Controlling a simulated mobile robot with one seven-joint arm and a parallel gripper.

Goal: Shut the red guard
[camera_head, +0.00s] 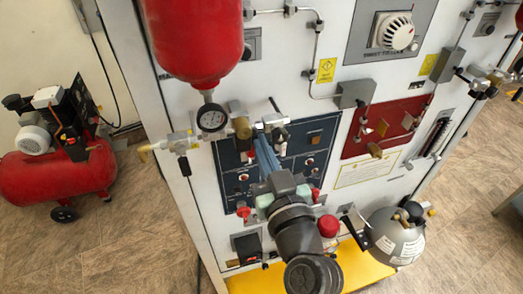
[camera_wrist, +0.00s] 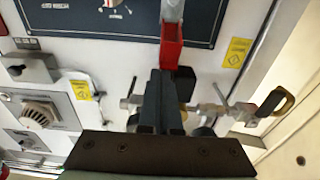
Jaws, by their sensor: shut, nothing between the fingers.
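A red bracket-like part (camera_wrist: 172,46), which looks like the red guard, shows in the wrist view at the lower edge of the dark blue panel (camera_wrist: 60,14). A pale grey rod or lever rises from its far end. My gripper (camera_wrist: 165,73) is shut and empty, its fingertips right at the near end of the red part; I cannot tell if they touch.
A red cylinder (camera_head: 195,35) hangs above with a pressure gauge (camera_head: 211,118) below it. A grey tank (camera_head: 398,235) stands lower right; a red compressor (camera_head: 60,165) is on the floor left.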

